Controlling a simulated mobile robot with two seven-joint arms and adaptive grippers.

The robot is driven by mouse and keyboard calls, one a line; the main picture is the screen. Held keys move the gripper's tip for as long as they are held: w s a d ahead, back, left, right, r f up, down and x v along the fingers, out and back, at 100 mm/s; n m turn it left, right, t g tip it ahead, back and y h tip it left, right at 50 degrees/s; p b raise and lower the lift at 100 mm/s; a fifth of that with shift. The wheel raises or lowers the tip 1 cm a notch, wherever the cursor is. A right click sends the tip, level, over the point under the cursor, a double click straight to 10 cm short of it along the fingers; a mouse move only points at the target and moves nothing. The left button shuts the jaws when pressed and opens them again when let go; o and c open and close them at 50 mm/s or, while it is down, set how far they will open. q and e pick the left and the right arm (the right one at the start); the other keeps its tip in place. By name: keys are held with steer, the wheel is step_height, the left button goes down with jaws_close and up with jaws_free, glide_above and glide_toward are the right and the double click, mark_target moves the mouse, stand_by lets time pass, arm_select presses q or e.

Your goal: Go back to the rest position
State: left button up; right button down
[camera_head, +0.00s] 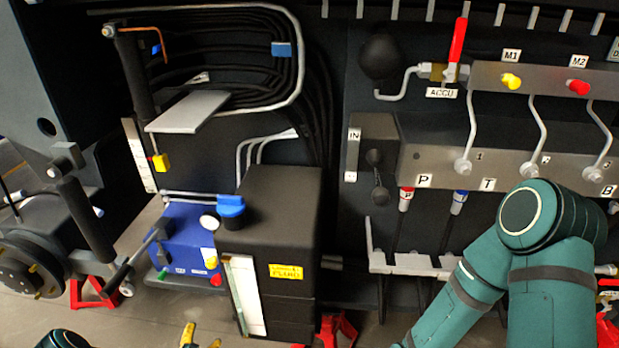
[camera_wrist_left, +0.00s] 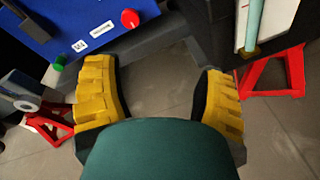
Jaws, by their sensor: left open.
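My left gripper (camera_head: 201,340) shows only its yellow fingertips at the bottom edge of the head view, in front of the blue unit. In the left wrist view the yellow fingers (camera_wrist_left: 158,85) are spread wide with nothing between them but grey floor. A teal arm of mine (camera_head: 62,340) barely shows at the bottom left. My other teal arm (camera_head: 550,270) is bent at the lower right, in front of the manifold. My right gripper is outside both views.
The blue unit (camera_head: 185,240) and the black fluid tank (camera_head: 270,220) stand beyond the left gripper. Red stands (camera_head: 335,332) are on the floor. The manifold (camera_head: 440,150) with gauge, red lever and pipes fills the right. Bare floor (camera_head: 140,320) lies at the lower left.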

arm_select(q)
steer(key=s+d+r+m+g+h, duration=0.1)
steer(key=d+r+m+g, duration=0.25)
steer(key=d+m, duration=0.35)
steer(key=s+d+r+m+g+h, duration=0.1)
steer(key=s+d+r+m+g, duration=0.2)
steer(key=d+m, duration=0.4)
steer(key=s+d+r+m+g, duration=0.3)
steer(key=s+d+r+m, duration=0.1)
steer(key=s+d+m, duration=0.1)
steer(key=s+d+r+m+g, duration=0.4)
steer(key=s+r+m, duration=0.1)
steer(key=s, duration=0.4)
steer(key=shift+s+d+r+m+y, duration=0.3)
steer(key=shift+d+m, duration=0.1)
steer(key=shift+m, duration=0.5)
